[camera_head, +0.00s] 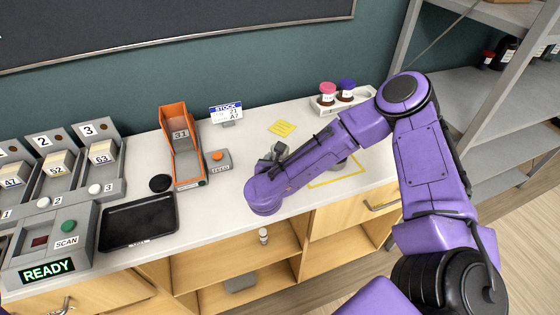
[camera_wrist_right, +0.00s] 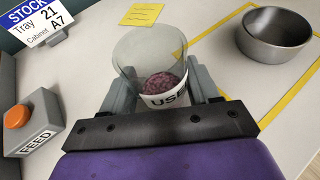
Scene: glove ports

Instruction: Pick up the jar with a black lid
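No jar wearing a black lid shows in either view. A round black disc (camera_head: 160,183), which looks like a lid, lies flat on the counter by the black tray. In the right wrist view, a clear open-topped jar (camera_wrist_right: 150,60) with dark reddish contents and a white label reading "USE" stands between the fingers of my right gripper (camera_wrist_right: 165,92). The fingers are close against both sides; whether they grip it is unclear. In the head view my right gripper (camera_head: 272,155) is low over the counter, partly hidden by its wrist. My left gripper is out of view.
A rack (camera_head: 325,103) holds a pink-lidded jar (camera_head: 327,91) and a purple-lidded jar (camera_head: 347,88). A metal bowl (camera_wrist_right: 275,48) stands inside a yellow outline. An orange chute (camera_head: 181,150), feed button box (camera_head: 218,161), black tray (camera_head: 138,222) and scanner (camera_head: 50,250) stand left.

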